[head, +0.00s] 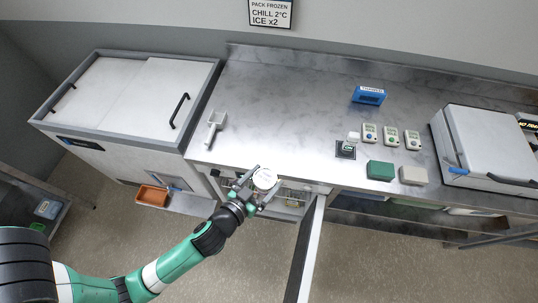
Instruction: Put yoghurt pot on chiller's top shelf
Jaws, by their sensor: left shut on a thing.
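The yoghurt pot (265,178), with a round pale lid, is held upright in my left gripper (256,187), which is shut on it. They are at the counter's front edge, before the opening of the under-counter chiller (291,193). The chiller door (307,245) stands open, swung out toward the viewer, to the right of the gripper. A little of the chiller's inside shows behind the pot, with small items in it. Its shelves are mostly hidden by the counter and the gripper. My right gripper is out of view.
On the steel counter (290,110) lie a white scoop (214,127), a blue box (369,95), several small devices (391,136), a green block (380,171) and a white cool box (485,145). A chest freezer (130,90) stands left. An orange bin (152,196) sits low.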

